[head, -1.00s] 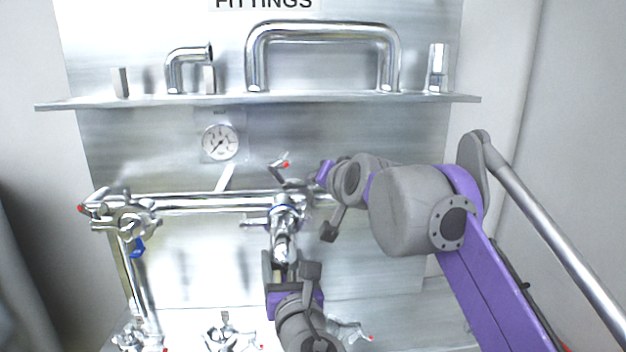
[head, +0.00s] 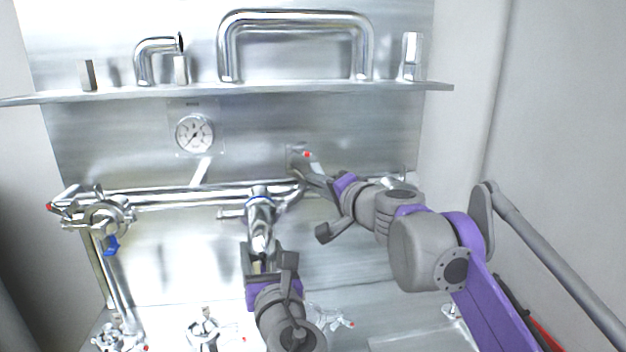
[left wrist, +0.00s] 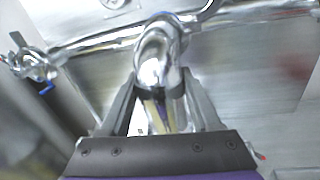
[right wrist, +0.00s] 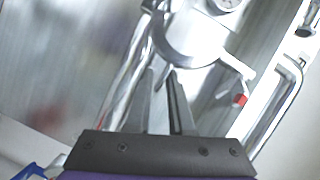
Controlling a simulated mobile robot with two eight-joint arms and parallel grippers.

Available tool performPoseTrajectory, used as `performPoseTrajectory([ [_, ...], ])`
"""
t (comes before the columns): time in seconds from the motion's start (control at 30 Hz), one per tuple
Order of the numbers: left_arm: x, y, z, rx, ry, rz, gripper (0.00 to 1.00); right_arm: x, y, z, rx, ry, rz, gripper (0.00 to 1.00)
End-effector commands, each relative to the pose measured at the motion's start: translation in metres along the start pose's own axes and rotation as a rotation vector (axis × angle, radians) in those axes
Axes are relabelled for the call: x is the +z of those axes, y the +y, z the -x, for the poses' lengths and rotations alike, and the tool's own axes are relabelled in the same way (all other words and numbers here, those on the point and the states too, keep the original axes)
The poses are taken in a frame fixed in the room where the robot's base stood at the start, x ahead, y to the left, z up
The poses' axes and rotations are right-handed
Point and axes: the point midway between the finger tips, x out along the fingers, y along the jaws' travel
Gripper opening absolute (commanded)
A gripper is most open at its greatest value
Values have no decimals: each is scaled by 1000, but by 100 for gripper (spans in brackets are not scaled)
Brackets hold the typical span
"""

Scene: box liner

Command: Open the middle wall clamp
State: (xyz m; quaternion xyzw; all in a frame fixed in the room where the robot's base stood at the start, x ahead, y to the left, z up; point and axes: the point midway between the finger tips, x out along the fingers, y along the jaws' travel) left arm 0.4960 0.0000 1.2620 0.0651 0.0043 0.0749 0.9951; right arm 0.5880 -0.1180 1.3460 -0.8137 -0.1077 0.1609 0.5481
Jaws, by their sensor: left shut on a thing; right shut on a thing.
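The middle wall clamp (head: 298,184) is a shiny metal ring with a red-tipped lever. It is just right of the pipe joint, and in the right wrist view the clamp (right wrist: 186,57) shows as an open arc. My right gripper (head: 316,178) is shut on it; its fingers (right wrist: 165,85) partly hide the grip. A blue ring (head: 259,195) shows bare at the joint, at the top of the downward pipe elbow (head: 261,222). My left gripper (head: 262,262) is shut on this elbow from below, and the elbow (left wrist: 158,55) sits between its fingers (left wrist: 158,100).
A left clamp (head: 98,215) with a blue part sits on the wall pipe. A gauge (head: 194,134) and a shelf (head: 230,92) with pipe fittings are above. Clamps with red tips, including one at the front middle (head: 204,330), lie on the surface below.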

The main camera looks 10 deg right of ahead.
Motion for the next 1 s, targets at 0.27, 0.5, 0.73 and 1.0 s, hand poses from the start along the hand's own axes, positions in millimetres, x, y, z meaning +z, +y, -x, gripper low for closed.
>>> performPoseTrajectory([
  [0.27, -1, -3, 1, -8, 1, 0, 0, 2, 12, 0, -21, -10, -39, 0],
  [0.5, -1, -3, 1, -9, 1, 0, 0, 3, 15, 0, -21, -12, -37, 0],
  [0.73, -1, -3, 1, -10, 1, 0, 0, 3, 15, 0, -21, -13, -36, 0],
  [1.0, -1, -4, 1, -10, 1, 0, 0, 3, 15, 0, -21, -13, -37, 39],
])
